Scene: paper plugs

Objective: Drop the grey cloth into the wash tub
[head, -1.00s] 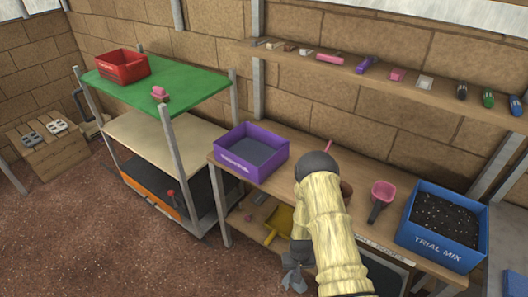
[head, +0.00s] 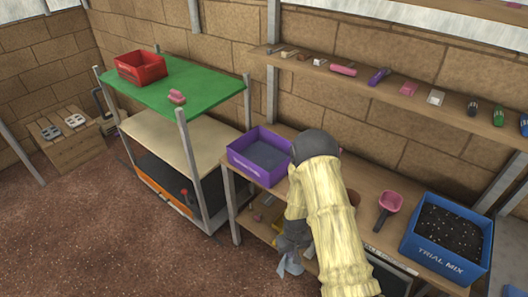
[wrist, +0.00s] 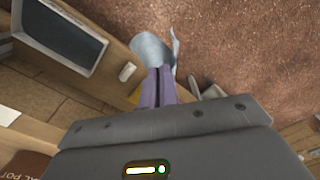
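The grey cloth (head: 290,262) hangs crumpled below my gripper (head: 290,242), in front of the wooden bench. In the wrist view the cloth (wrist: 152,50) bunches at the tips of my gripper (wrist: 157,78), whose purple fingers are pressed close together on it. My yellow-sleeved arm hides part of the bench. I cannot tell for sure which container is the wash tub; a purple box (head: 234,160) with a flat grey surface inside stands at the bench's left end, its label unreadable.
A red box (head: 140,76) sits on the green-topped rack (head: 190,85). The brown floor (head: 110,245) at left is clear.

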